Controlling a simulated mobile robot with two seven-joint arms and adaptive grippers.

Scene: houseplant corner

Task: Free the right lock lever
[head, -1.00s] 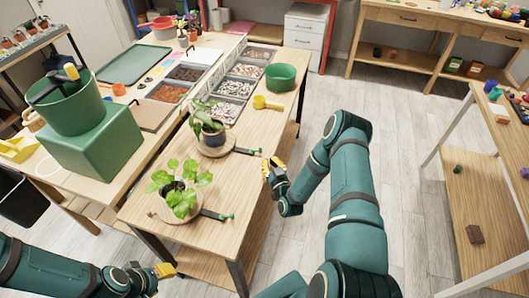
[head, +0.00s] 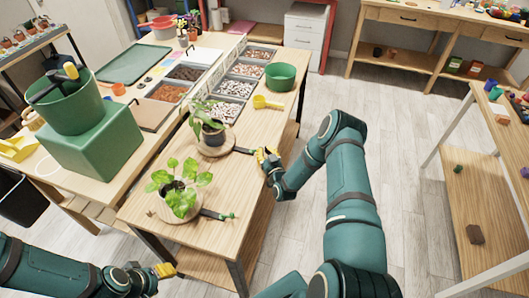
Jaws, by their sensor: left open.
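Two potted plants stand on round wooden discs on the long wooden table, each with a dark lock lever reaching out to the right. The right lock lever (head: 243,151) is at the farther disc (head: 215,150). Its green end is hidden at the yellow fingertips of my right gripper (head: 263,157), which is at the table's right edge; I cannot tell whether they grip it. The nearer lever (head: 215,215) has a green tip showing and lies beside the nearer disc (head: 160,213). My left gripper (head: 165,270) is open and empty at the bottom left, away from both levers.
A green bowl (head: 280,76) and a yellow scoop (head: 266,102) sit farther back on the table. Bins of pebbles (head: 235,88) line its left side. A large green pot (head: 70,105) stands on a green block (head: 92,142). The table's near end is bare.

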